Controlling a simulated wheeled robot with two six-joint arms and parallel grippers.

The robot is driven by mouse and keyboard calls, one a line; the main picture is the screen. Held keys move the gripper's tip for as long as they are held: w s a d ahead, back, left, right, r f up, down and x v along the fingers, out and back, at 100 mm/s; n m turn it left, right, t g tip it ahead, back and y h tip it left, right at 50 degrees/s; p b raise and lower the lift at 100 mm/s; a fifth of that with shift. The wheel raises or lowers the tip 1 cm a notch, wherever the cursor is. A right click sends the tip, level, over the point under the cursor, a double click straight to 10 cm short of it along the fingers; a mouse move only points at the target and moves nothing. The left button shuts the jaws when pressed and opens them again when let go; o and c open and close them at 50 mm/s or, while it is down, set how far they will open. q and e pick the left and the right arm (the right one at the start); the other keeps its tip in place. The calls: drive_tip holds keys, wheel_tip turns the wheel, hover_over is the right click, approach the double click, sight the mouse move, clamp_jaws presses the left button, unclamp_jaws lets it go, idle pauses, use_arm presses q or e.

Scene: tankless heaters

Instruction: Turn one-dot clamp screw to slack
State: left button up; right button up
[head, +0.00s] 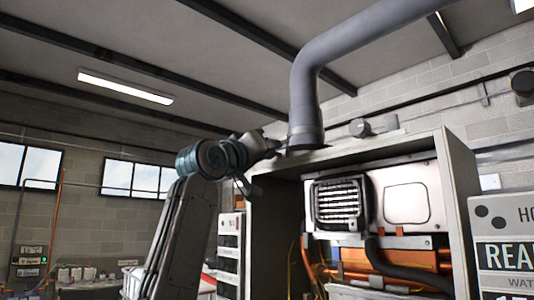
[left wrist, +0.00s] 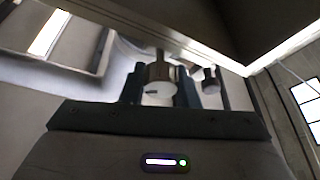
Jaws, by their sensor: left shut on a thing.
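My left gripper (head: 268,146) is raised at the top left of the open cabinet, beside the collar at the foot of the grey flue pipe (head: 306,110). In the left wrist view the two dark fingers of this gripper (left wrist: 159,88) are shut on a pale round clamp screw (left wrist: 160,72) with a dark mark on its face. I cannot make out its dots. A second, similar round knob (left wrist: 210,82) stands just right of the fingers. In the head view the held screw is hidden by the gripper. My right gripper is not in view.
The cabinet (head: 460,190) holds a heater unit (head: 405,198) with a grille, hoses and copper pipes. A grey round fitting (head: 360,127) sits on the cabinet top, right of the flue. A lettered sign (head: 505,250) stands at the right. Open air lies left of my arm.

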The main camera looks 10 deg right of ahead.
use_arm(q)
drive_tip(key=shift+n, duration=0.3)
drive_tip(key=o, duration=1)
drive_tip(key=shift+a, duration=0.1)
drive_tip(key=shift+s+a+f+b, duration=0.15)
drive_tip(key=shift+s+f+b, duration=0.1)
drive_tip(key=shift+b, duration=0.15)
drive_tip(key=b+v, duration=0.6)
drive_tip(key=v, duration=0.4)
drive_tip(key=shift+r, duration=0.1)
drive_tip(key=shift+c, duration=0.2)
